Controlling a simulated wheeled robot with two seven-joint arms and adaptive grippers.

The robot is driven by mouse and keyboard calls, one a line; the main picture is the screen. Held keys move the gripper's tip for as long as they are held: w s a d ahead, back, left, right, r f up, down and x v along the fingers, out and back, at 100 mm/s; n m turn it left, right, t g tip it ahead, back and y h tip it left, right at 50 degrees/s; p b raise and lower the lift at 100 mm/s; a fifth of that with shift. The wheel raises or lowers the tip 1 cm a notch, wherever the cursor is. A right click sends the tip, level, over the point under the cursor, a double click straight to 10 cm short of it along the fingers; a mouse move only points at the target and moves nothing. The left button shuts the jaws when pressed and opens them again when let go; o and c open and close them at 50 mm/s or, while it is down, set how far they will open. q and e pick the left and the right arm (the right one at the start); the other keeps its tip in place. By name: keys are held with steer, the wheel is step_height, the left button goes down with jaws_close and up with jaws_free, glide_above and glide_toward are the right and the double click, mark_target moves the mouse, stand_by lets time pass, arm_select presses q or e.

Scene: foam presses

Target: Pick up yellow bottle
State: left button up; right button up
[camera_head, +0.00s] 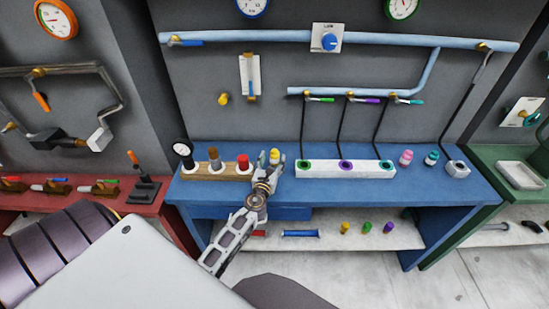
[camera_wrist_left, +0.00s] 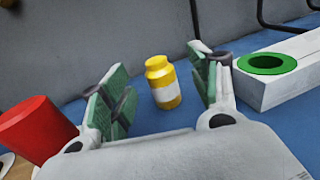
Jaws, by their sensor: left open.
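A yellow bottle (camera_head: 275,155) with a pale label stands upright on the blue table (camera_head: 430,188), towards its back. In the left wrist view the yellow bottle (camera_wrist_left: 162,84) shows between the two finger pads, a little beyond them, with no pad touching it. My left gripper (camera_head: 270,168) is open and empty just in front of the bottle and hides its lower part in the head view. In the left wrist view the left gripper (camera_wrist_left: 162,95) has green pads on both sides of the bottle. My right gripper does not show.
A wooden block (camera_head: 225,173) with a red cylinder (camera_head: 243,162) and gauge stands left of the bottle. A white block (camera_head: 330,170) with coloured ring holes stands right. Pink (camera_head: 406,157) and teal (camera_head: 431,158) bottles are farther right. The wall is behind.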

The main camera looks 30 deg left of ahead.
mark_target(273, 155)
arm_select(q)
steer(key=shift+w, duration=0.15)
steer(key=shift+a+x, duration=0.25)
steer(key=shift+x, duration=2.15)
steer(key=c, duration=1.2)
